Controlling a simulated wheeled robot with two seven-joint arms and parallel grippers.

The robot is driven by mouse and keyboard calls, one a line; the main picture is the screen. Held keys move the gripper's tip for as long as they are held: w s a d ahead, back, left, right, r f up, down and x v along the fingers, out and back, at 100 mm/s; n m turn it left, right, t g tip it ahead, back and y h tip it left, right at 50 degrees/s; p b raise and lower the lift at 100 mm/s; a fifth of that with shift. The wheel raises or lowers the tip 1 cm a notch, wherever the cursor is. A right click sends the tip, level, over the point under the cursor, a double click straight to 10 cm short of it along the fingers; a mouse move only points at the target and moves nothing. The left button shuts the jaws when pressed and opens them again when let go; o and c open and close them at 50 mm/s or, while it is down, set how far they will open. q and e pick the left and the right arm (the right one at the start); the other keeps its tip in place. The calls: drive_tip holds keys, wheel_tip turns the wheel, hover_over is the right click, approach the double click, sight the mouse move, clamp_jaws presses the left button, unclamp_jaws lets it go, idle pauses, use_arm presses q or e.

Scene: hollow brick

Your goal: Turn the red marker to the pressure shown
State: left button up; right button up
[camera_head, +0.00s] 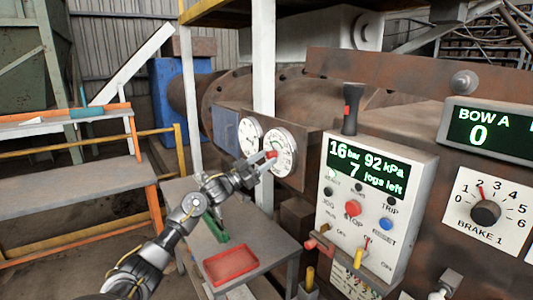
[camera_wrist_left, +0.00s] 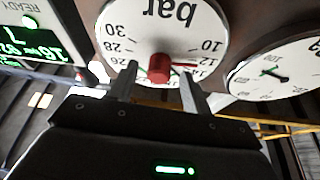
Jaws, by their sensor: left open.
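The bar gauge (camera_head: 284,147) is a round white dial on the rusty machine. In the left wrist view the same dial (camera_wrist_left: 150,35) appears upside down, with a red knob (camera_wrist_left: 159,68) at its centre. A thin red marker (camera_wrist_left: 187,65) points from the knob toward the 12. My left gripper (camera_head: 266,159) is at the dial. Its open fingers (camera_wrist_left: 158,82) stand on either side of the knob, with gaps visible; contact cannot be told. The panel screen (camera_head: 368,167) reads 16 bar, 92 kPa, 7 jogs left. My right gripper is out of view.
A second gauge (camera_head: 250,136) sits beside the first. The control box (camera_head: 370,225) has buttons and levers and stands to the right. A grey table (camera_head: 262,240) below the gauges carries a red tray (camera_head: 231,263) and a green item (camera_head: 216,226). A white post (camera_head: 264,70) rises behind the gauges.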

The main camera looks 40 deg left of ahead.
use_arm(q)
drive_tip(key=shift+w+d+r, duration=0.2)
drive_tip(key=shift+w+r, duration=0.05)
drive_tip(key=shift+w, duration=0.2)
drive_tip(key=c, duration=1)
drive_tip(key=m+g+h+b, duration=0.1)
drive_tip(key=m+b, duration=0.1)
drive_tip(key=m, duration=0.1)
drive_tip(key=m+h+b, duration=0.1)
drive_tip(key=m+b, duration=0.1)
drive_tip(key=m, duration=0.1)
drive_tip(key=m+g+h+b, duration=0.1)
drive_tip(key=m+h+b, duration=0.1)
drive_tip(key=m, duration=0.1)
drive_tip(key=shift+a+g, duration=0.3)
drive_tip(key=shift+w+r+m+g+h, duration=0.15)
drive_tip(key=shift+m+g, duration=0.25)
drive_tip(key=shift+m, duration=0.6)
drive_tip(key=shift+s+r+m+g+h, duration=0.1)
drive_tip(key=shift+m+g+h, duration=0.25)
drive_tip(key=shift+m, duration=0.65)
drive_tip(key=shift+f, duration=0.1)
